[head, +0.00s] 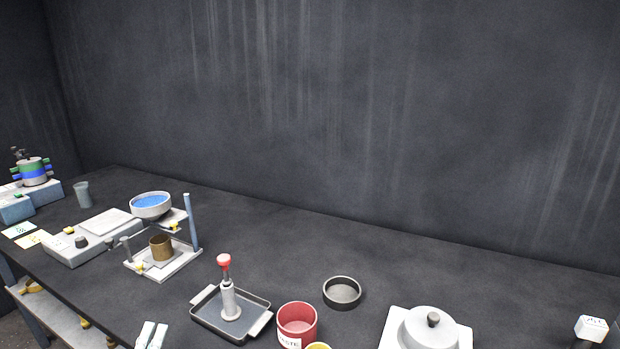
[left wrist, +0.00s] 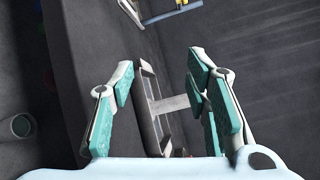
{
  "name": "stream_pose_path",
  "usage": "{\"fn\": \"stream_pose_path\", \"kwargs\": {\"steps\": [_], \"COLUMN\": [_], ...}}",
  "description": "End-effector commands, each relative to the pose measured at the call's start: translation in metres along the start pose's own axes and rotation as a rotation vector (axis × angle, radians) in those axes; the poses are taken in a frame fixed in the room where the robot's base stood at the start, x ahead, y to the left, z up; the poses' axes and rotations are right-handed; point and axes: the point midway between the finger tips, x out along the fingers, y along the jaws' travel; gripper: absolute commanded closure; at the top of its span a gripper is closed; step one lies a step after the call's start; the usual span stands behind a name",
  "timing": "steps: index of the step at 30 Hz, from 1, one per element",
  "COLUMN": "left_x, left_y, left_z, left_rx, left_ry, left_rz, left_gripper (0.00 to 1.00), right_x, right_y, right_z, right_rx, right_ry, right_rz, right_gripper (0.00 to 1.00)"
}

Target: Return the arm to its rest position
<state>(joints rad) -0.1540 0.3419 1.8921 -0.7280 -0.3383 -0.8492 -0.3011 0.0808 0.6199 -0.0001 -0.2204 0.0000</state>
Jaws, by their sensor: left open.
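My left gripper (head: 152,332) shows at the bottom edge of the head view as two pale fingertips, left of the dark tray. In the left wrist view it (left wrist: 161,70) is open, its teal-padded fingers spread with nothing gripped. A dark tray with white handles (head: 257,328) lies on the table; a piston-like tool with a red knob (head: 227,285) stands upright on it. A tray edge with a white handle (left wrist: 170,104) shows beyond and between the fingers in the left wrist view. My right gripper is not in view.
A red bin (head: 297,322) stands right of the tray, with a round dark pan (head: 342,292) behind it. A white lidded device (head: 430,329) is farther right. A stand with a blue-filled bowl (head: 151,205) is at left. The back table strip is clear.

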Motion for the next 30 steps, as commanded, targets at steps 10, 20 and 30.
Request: {"fn": "stream_pose_path", "kwargs": {"steps": [10,20,30], "left_x": [-0.182,-0.277,-0.292], "left_y": [0.123,0.166,0.322], "left_z": [-0.046,-0.097,-0.129], "left_rx": [-1.135,-1.39,-1.357], "left_ry": [-0.422,-0.665,-0.734], "left_rz": [0.82,1.211,1.271], "left_gripper": [0.57,0.57,0.57], "right_x": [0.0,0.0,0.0], "right_y": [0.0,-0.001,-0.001], "right_z": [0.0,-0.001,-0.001], "right_rx": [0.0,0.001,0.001], "right_ry": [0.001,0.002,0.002], "right_rz": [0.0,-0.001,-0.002], "right_gripper": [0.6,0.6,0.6]}}
